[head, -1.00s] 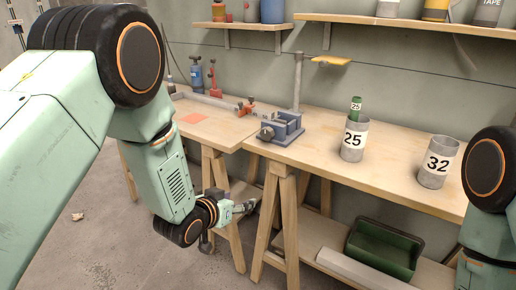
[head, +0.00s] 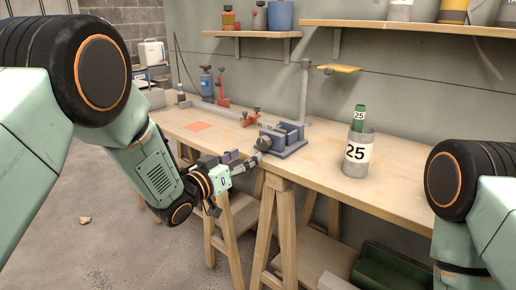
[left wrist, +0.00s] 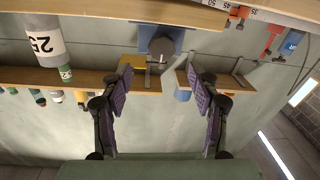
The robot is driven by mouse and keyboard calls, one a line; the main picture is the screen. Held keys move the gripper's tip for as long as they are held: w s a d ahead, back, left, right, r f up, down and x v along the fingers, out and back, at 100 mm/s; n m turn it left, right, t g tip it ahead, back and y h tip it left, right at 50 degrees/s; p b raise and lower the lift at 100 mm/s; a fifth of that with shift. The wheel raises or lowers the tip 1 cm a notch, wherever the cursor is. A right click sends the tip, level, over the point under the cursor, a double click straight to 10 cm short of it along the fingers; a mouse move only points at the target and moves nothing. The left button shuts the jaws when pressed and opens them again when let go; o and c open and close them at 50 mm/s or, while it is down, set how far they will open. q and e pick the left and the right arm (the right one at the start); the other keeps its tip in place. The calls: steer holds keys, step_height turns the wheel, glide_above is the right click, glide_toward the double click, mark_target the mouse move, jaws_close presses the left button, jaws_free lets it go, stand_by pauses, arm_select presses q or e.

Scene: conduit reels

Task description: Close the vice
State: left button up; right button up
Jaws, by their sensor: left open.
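The blue-grey vice (head: 288,138) sits on the workbench at its front edge, in the middle of the head view. Its round grey front end (head: 264,144) faces my left gripper. In the left wrist view, which looks upside down, the vice (left wrist: 172,32) is at the top middle. How far its jaws are apart is too small to tell. My left gripper (head: 247,162) is just in front of the vice, near the bench edge. In the left wrist view its two purple-padded fingers (left wrist: 163,82) are spread with nothing between them. My right gripper is out of frame.
A red clamp piece (head: 250,118) is behind left. An orange square (head: 199,127) lies on the bench (head: 310,170). A wooden trestle (head: 285,225) stands below.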

mark_target(262, 146)
arm_select(q)
steer(key=b+x, duration=0.2)
steer(key=x, duration=0.4)
steer(key=shift+w+d+f, duration=0.1)
steer(key=shift+w+f, duration=0.05)
steer(key=shift+w, duration=0.05)
steer(key=shift+w+d, duration=0.2)
steer(key=shift+w, duration=0.3)
steer(key=c, duration=1.2)
steer(key=shift+o, duration=0.2)
